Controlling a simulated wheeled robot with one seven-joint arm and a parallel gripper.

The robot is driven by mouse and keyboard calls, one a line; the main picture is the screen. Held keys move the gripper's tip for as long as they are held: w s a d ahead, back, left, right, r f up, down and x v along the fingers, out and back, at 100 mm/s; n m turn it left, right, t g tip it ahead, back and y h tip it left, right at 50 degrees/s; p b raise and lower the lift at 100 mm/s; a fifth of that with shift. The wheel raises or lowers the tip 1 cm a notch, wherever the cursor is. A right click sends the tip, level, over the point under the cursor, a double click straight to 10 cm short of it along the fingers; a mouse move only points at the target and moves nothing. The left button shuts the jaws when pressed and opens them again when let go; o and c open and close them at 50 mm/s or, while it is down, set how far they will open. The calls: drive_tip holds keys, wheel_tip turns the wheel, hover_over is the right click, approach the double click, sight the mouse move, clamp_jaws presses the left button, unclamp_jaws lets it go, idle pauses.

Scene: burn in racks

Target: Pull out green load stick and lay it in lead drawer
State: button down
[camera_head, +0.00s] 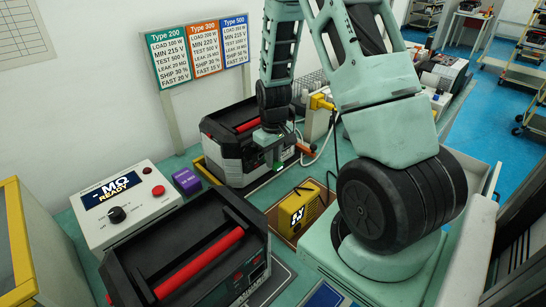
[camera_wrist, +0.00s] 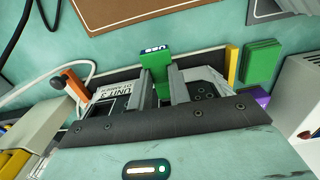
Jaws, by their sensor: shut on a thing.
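The green load stick (camera_wrist: 155,65) stands between the two fingers of my gripper (camera_wrist: 162,88) in the wrist view. It has a small dark display with pale characters at its far end. My gripper is shut on it. In the head view my gripper (camera_head: 271,150) is low at the front of the rear black unit with a red handle (camera_head: 237,142), and the stick is mostly hidden there. I cannot tell whether the stick is still seated in the unit. I cannot make out the lead drawer for sure in either view.
A nearer black unit with a red handle (camera_head: 199,263) stands at the front. A white MQ READY box (camera_head: 118,207) and a purple block (camera_head: 186,181) are at left. A yellow device (camera_head: 298,210) lies right of centre.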

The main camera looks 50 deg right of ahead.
drive_tip(key=shift+s, duration=0.15)
drive_tip(key=shift+s, duration=0.7)
drive_tip(key=shift+r, duration=0.1)
